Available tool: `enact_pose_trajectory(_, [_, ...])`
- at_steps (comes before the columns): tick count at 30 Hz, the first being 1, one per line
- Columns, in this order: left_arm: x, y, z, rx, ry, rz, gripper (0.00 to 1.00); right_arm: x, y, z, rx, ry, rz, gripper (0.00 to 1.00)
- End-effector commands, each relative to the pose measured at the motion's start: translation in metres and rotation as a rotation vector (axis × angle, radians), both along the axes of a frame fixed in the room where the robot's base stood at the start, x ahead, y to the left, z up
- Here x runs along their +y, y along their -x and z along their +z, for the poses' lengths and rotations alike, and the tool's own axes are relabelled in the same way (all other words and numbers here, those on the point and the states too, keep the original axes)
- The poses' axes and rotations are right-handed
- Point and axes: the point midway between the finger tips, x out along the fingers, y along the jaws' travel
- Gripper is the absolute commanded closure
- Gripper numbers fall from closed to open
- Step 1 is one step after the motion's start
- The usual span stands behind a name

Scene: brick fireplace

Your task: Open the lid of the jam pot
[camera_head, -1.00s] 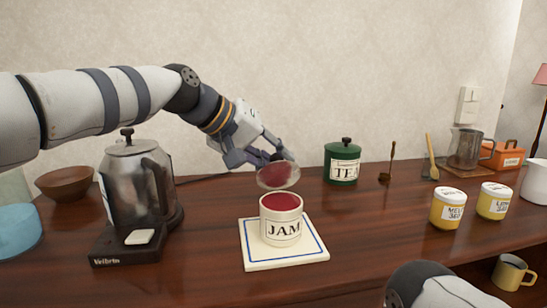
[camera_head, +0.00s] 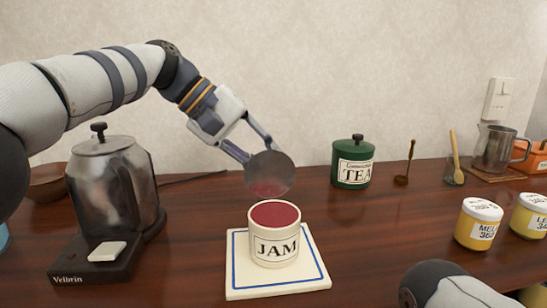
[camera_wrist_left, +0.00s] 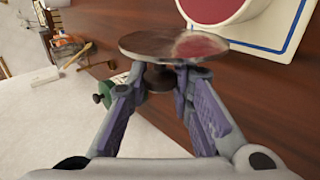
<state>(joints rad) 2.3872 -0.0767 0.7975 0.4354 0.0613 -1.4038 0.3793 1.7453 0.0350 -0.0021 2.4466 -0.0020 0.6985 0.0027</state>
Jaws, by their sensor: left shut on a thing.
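The cream jam pot (camera_head: 274,248) stands upright on a white, blue-edged tile (camera_head: 240,290); its mouth is uncovered and dark red shows inside. My left gripper (camera_head: 257,150) is shut on the lid (camera_head: 269,174), a round glossy disc held tilted above and slightly behind the pot, apart from it. In the left wrist view the fingers (camera_wrist_left: 160,88) grip the lid's dark knob, and the lid (camera_wrist_left: 150,45) shows a red patch on its surface. The pot (camera_wrist_left: 210,8) is partly cut off there. My right gripper is out of frame; only part of my right arm shows.
A kettle (camera_head: 112,185) on its base stands left of the tile. A green tea canister (camera_head: 353,165) stands behind right, with wooden utensils beyond it. Yellow-white jars (camera_head: 480,225) stand at right. The wood counter (camera_head: 380,230) is clear between tile and jars.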

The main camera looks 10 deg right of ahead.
Motion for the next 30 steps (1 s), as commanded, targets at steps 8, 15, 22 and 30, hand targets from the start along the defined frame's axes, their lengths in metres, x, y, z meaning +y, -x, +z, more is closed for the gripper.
enact_pose_trajectory(8, [0.001,0.001,-0.002,0.005,-0.005,-0.002,1.0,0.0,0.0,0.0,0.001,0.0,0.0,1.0])
enact_pose_trajectory(15, [0.001,0.0,-0.002,0.004,-0.004,-0.002,0.57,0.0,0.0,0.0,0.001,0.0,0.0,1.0])
enact_pose_trajectory(22, [0.001,0.0,-0.001,0.003,-0.003,-0.001,0.57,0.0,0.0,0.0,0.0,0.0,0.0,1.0])
enact_pose_trajectory(30, [0.014,-0.001,0.013,-0.001,-0.001,0.002,0.57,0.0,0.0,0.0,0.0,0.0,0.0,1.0])
